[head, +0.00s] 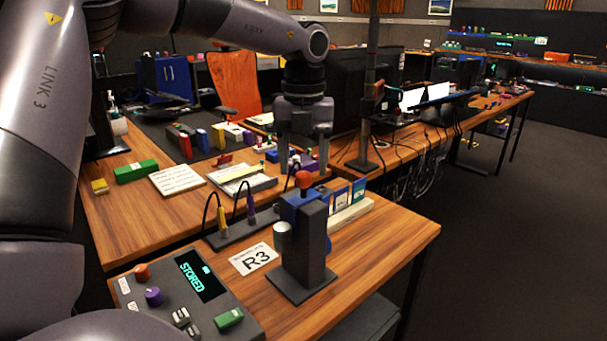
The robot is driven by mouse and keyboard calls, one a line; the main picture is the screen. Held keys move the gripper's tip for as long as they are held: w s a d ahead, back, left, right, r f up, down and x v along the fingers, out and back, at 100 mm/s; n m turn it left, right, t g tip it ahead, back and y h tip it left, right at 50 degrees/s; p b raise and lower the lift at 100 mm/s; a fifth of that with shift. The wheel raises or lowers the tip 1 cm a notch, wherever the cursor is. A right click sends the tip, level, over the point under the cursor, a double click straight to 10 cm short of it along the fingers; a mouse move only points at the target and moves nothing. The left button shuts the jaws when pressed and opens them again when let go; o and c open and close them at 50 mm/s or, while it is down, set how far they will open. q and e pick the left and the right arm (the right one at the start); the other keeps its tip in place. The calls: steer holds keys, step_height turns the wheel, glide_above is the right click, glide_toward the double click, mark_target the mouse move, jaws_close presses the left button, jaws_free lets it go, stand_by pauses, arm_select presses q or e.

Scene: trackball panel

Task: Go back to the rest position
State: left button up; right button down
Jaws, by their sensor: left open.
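My left gripper (303,165) hangs down from the arm that crosses the top of the view. Its two fingers are apart, with nothing seen between them. A dark upright stand (305,245) with a red-orange ball (303,179) on top shows just below the fingertips. The ball looks clear of the fingers; how far apart they are in depth I cannot tell. A grey control panel (215,312) at the lower left has a display (201,275) reading "STORED", an orange knob, a purple knob and a green button. My right gripper is not in view.
A card marked "R3" (254,259) lies beside the stand. A dark block with cabled plugs (240,229) stands behind it. Binders, papers and a green block (136,171) cover the desk behind. The right front of the wooden desk (395,235) is bare; open floor lies beyond.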

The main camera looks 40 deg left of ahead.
arm_select(q)
steer(key=shift+r, duration=1.6)
